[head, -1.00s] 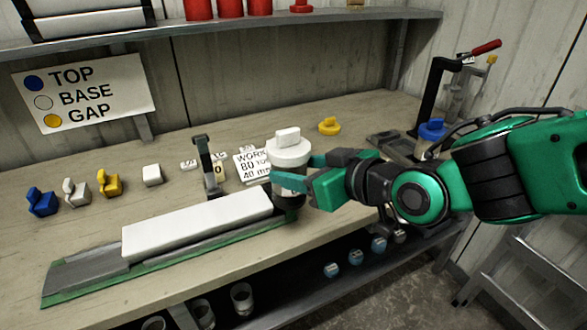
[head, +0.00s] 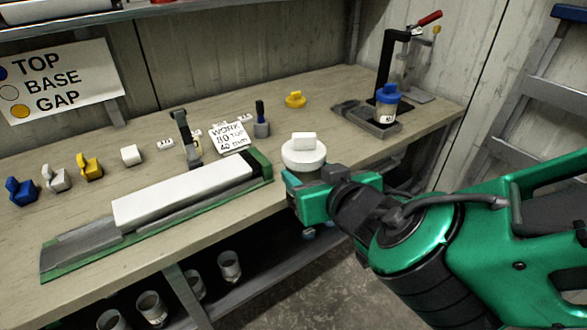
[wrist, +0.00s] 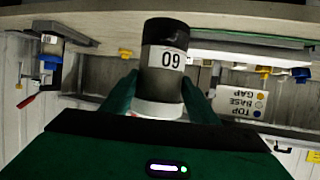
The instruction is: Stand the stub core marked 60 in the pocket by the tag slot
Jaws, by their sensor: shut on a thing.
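My gripper (head: 318,195) is shut on a dark stub core with a white knobbed cap (head: 303,152), held upright at the bench's front edge. In the wrist view the stub core (wrist: 163,62) sits between both fingers; its white label appears inverted and reads 60 when turned upright. A dark grey fixture (head: 350,110) lies at the bench's right end. A blue-capped core (head: 387,104) stands on it, its label too small to read. The pocket and tag slot cannot be clearly told apart.
A long white core lies in a tray (head: 60,262) along the front. Blue, white and yellow blocks (head: 88,167) sit at left. A work card (head: 230,137), a yellow cap (head: 295,99) and a black press (head: 385,65) stand behind. Bench between yellow cap and fixture is clear.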

